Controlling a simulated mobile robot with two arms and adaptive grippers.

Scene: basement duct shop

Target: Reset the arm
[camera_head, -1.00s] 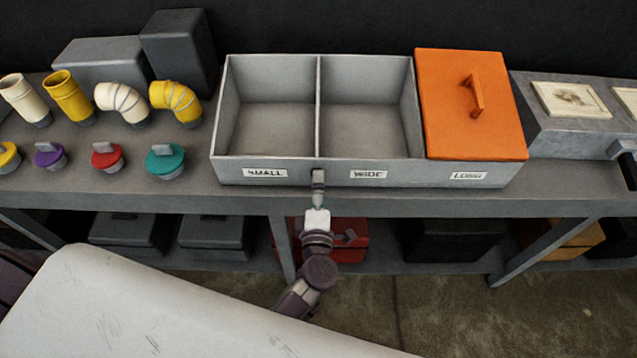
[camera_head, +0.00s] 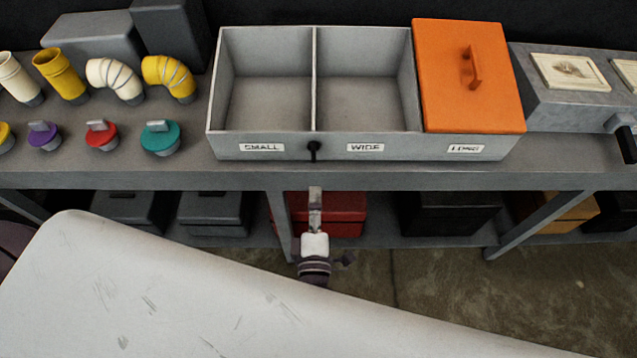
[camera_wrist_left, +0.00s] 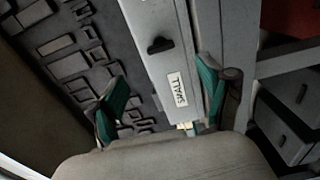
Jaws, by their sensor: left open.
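My left gripper (camera_head: 315,207) is open and empty in the head view, in front of the bench edge and below the divided bin. In the left wrist view its two green-padded fingers (camera_wrist_left: 160,97) are spread apart with nothing between them. The grey bin (camera_head: 262,146) stands on the bench, with labels SMALL, WIDE and LONG on its front. A dark knob (camera_head: 314,150) sits on that front between SMALL and WIDE, clear of the gripper. The knob also shows in the left wrist view (camera_wrist_left: 160,45). My right gripper is not in view.
An orange lid (camera_head: 468,95) covers the LONG compartment; the other two look empty. Duct pieces and coloured-top caps, such as a teal one (camera_head: 160,137), stand at left. A red box (camera_head: 343,213) and dark boxes sit on the shelf below the bench (camera_head: 400,178).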

